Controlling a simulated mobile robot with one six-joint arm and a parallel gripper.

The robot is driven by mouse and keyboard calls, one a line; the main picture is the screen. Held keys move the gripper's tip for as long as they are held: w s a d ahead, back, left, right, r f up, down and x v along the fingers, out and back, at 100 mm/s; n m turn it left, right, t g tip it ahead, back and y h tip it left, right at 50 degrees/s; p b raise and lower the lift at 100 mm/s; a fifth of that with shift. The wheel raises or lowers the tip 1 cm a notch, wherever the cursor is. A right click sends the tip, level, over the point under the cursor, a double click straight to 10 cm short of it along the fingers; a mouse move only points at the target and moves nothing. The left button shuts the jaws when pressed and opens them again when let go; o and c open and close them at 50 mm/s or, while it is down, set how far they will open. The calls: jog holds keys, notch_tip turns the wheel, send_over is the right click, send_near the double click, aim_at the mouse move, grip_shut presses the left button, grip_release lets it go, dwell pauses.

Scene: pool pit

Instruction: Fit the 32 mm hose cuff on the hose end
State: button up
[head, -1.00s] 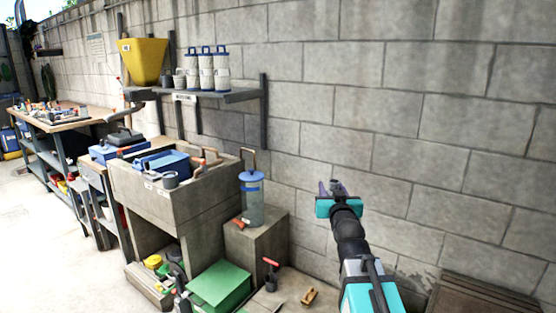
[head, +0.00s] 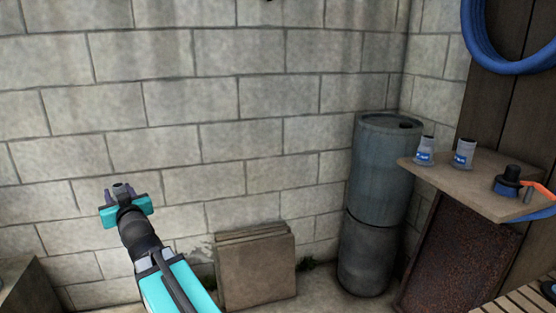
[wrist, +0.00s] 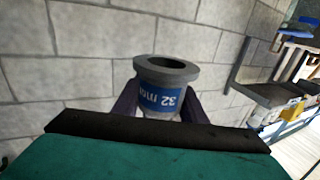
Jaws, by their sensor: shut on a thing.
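My gripper (head: 123,190) is shut on a grey cuff with a wide rim and a blue label. In the wrist view the cuff (wrist: 160,98) stands between my two dark fingers, and its label reads 32 mm upside down. In the head view the gripper is at the left, in front of the block wall, and the cuff is too small to make out well. A blue hose (head: 488,50) hangs coiled on dark boards at the top right, far from my gripper. I cannot make out a hose end for certain.
Slabs (head: 262,272) lean on the wall. The wall front is open.

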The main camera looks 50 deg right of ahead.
jog(key=s+d+m+g+h, duration=0.25)
jog(key=s+d, duration=0.25)
jog(key=d, duration=0.4)
jog(key=s+d+r+m+g+h, duration=0.15)
jog(key=s+d+h, duration=0.25)
jog(key=d, duration=0.5)
jog(key=s+d+f+m+g+h, duration=0.1)
jog(key=s+d+m+h, duration=0.3)
jog(key=d, duration=0.5)
jog(key=s+d+r+m+g+h, duration=0.35)
jog(key=s+d+g, duration=0.45)
jog(key=s+d, duration=0.95)
jog(key=s+d+r+m+g, duration=0.2)
jog(key=s+m+g, duration=0.1)
jog(key=s, duration=0.6)
jog(key=s+d+r+m+g+y, duration=0.15)
jog(key=s+g, duration=0.25)
jog(key=s, duration=0.4)
jog(key=s+d+r+m+g+h, duration=0.1)
jog(key=s+d+r+m+g, duration=0.15)
jog(key=s, duration=0.65)
jog(key=s+a+r+m+g+y, duration=0.2)
jog(key=s+m+g+y, duration=0.1)
jog(key=s, duration=0.8)
jog(key=s+a+r+m+g+y, duration=0.3)
jog(key=s+g, duration=0.3)
jog(key=s, duration=0.6)
jog(key=shift+s+r+m+y, duration=0.2)
jog(key=shift+m+y, duration=0.15)
jog(key=shift+m, duration=0.4)
